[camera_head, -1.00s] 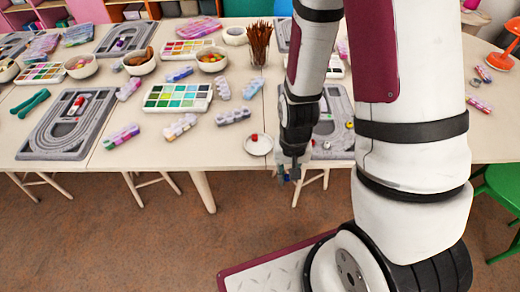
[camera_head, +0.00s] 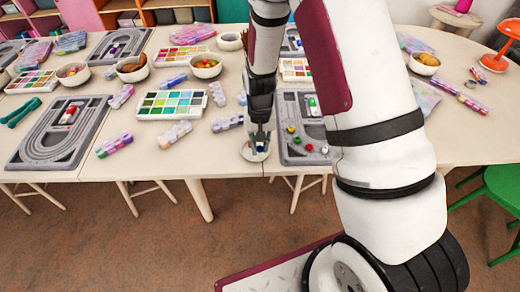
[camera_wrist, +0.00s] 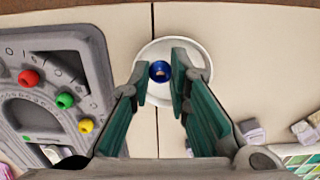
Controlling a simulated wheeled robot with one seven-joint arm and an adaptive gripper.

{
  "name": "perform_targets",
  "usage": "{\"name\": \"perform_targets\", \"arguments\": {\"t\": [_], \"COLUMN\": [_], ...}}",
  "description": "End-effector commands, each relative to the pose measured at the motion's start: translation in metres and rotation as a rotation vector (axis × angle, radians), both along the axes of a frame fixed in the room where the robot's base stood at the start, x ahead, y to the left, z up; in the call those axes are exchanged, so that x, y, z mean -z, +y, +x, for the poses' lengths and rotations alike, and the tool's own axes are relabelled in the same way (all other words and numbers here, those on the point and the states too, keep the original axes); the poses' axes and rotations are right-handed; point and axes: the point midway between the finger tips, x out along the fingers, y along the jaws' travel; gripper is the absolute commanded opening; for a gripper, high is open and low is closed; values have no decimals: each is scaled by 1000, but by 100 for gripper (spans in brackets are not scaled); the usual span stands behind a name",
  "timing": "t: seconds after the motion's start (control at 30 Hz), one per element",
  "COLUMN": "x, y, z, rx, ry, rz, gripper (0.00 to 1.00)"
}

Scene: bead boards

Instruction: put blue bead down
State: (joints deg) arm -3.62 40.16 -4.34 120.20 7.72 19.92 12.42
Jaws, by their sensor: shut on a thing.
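My gripper (camera_wrist: 159,88) is shut on the blue bead (camera_wrist: 160,71), which sits between the fingertips. In the wrist view the bead is over the small white dish (camera_wrist: 199,57). I cannot tell whether the bead touches the dish. In the head view my gripper (camera_head: 259,143) points down over the dish (camera_head: 247,153), with the blue bead (camera_head: 260,148) at its tip. The gripper hides part of the dish.
A grey bead board (camera_head: 287,108) lies right of the dish, with red (camera_head: 290,129), green (camera_head: 297,139) and yellow (camera_head: 308,148) beads. Bead tubes (camera_head: 228,123) and a paint-like palette (camera_head: 172,104) lie left. The table's front edge is close to the dish.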

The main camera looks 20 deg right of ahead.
Motion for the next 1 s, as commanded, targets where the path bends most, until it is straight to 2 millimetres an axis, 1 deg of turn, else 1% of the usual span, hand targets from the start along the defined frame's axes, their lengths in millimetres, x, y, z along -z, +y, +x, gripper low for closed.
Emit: {"name": "perform_targets", "arguments": {"t": [0.1, 0.2, 0.43, 0.57, 0.6, 0.63, 0.67, 1.0], "x": [17, 26, 27, 31, 30, 30, 30, 28], "y": [0, 0, 0, 0, 0, 0, 0, 0], "z": [-1, -1, 0, 0, -1, -1, -1, -1], "rx": [1, 0, -1, -1, 0, 0, 0, 0], "ry": [3, 1, 0, 1, 1, 1, 2, 0], "rz": [0, 0, 1, 0, 0, 0, 1, 0], "gripper": [6, 6, 6, 6, 26, 33, 37, 37]}}
